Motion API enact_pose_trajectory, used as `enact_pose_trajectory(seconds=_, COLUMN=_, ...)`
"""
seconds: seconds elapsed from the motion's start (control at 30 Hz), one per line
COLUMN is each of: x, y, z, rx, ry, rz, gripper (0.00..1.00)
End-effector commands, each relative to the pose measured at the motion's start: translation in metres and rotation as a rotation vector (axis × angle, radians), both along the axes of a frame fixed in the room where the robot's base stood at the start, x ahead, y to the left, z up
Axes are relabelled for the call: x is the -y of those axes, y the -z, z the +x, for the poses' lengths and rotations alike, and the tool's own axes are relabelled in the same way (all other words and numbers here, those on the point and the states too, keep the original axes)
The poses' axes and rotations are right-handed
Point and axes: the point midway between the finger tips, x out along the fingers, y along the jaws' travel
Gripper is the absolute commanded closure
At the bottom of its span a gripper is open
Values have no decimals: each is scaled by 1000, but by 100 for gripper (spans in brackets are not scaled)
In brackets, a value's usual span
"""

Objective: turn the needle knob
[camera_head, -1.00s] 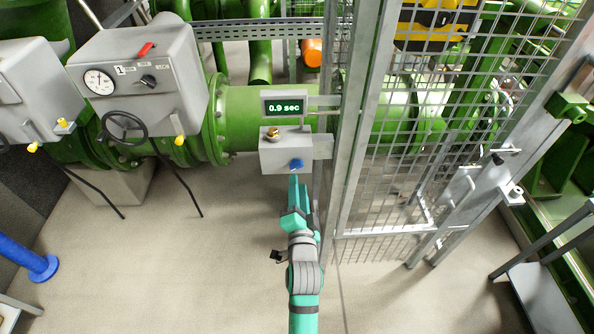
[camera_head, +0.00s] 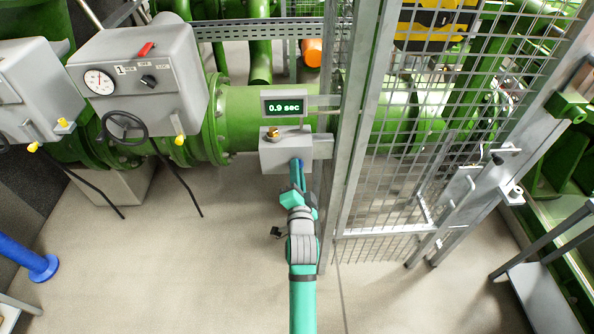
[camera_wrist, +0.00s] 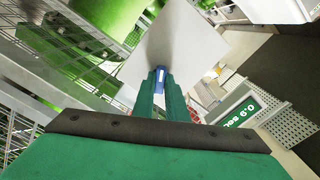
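The needle knob is a small blue knob (camera_wrist: 160,74) on the face of a grey box (camera_head: 280,153). In the head view my gripper (camera_head: 297,166) covers most of the knob. In the wrist view the two green fingers of my gripper (camera_wrist: 160,84) stand on either side of the knob, close together, with the blue filling the gap between their tips. They look shut on it.
A brass fitting (camera_head: 273,133) sits on top of the box. A wire mesh fence (camera_head: 400,140) stands close to the right of my arm. A green pipe (camera_head: 245,120) runs behind the box. Grey cabinets (camera_head: 150,75) stand to the left.

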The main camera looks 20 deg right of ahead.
Motion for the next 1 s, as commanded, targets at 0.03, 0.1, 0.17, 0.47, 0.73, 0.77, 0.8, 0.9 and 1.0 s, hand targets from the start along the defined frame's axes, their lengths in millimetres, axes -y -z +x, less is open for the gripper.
enact_pose_trajectory(seconds=0.03, x=0, y=0, z=0, rx=0, ry=0, rz=0, gripper=100)
enact_pose_trajectory(seconds=0.1, x=0, y=0, z=0, rx=0, ry=0, rz=0, gripper=100)
enact_pose_trajectory(seconds=0.17, x=0, y=0, z=0, rx=0, ry=0, rz=-1, gripper=100)
enact_pose_trajectory(seconds=0.47, x=-1, y=0, z=0, rx=-22, ry=-1, rz=-74, gripper=100)
enact_pose_trajectory(seconds=0.73, x=-1, y=0, z=0, rx=-77, ry=-2, rz=-268, gripper=100)
enact_pose_trajectory(seconds=0.77, x=-1, y=0, z=0, rx=-85, ry=-2, rz=-295, gripper=100)
enact_pose_trajectory(seconds=0.8, x=-1, y=0, z=0, rx=-95, ry=-1, rz=-332, gripper=100)
enact_pose_trajectory(seconds=0.9, x=-1, y=0, z=0, rx=-122, ry=-2, rz=-423, gripper=100)
enact_pose_trajectory(seconds=1.0, x=-1, y=0, z=0, rx=-149, ry=-1, rz=-515, gripper=100)
